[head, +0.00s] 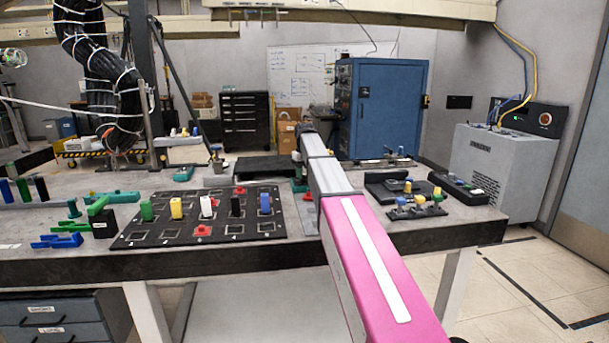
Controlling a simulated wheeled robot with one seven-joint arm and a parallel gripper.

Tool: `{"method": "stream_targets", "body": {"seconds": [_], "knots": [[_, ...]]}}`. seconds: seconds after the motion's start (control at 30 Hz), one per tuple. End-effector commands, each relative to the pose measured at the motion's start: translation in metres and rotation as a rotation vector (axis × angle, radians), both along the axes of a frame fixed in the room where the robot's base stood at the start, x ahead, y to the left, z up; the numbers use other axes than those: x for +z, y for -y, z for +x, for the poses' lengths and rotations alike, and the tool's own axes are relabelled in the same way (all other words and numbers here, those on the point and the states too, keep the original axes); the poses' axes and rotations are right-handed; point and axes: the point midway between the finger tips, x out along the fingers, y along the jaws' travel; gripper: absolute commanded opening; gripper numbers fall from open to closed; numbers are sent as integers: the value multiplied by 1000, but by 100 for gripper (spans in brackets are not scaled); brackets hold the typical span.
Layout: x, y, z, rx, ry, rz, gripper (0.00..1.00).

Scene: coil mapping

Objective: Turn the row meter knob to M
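I cannot make out a row meter knob or an M mark at this size. A long black box (459,189) with a small white label lies at the right of the workbench (430,233); its controls are too small to read. My pink and grey arm reaches forward across the bench, and its dark far end (306,130) is above the bench's back part. The gripper's fingers cannot be told apart there, and the arm hides part of the bench behind it.
A black mat (180,239) with outlined squares bears coloured blocks left of my arm. Black fixtures with blue and yellow pieces (416,206) sit to its right. Green and blue parts (62,241) lie at the left. A blue cabinet (390,108) stands behind the bench.

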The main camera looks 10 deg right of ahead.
Motion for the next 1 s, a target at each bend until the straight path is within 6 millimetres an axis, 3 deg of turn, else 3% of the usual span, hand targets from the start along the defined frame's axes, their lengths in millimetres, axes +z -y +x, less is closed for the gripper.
{"method": "stream_targets", "body": {"seconds": [0.53,0.73,1.0], "knots": [[89,0,1,0,2,0,39],[103,0,1,0,0,0,39],[105,0,0,0,0,0,39]]}}
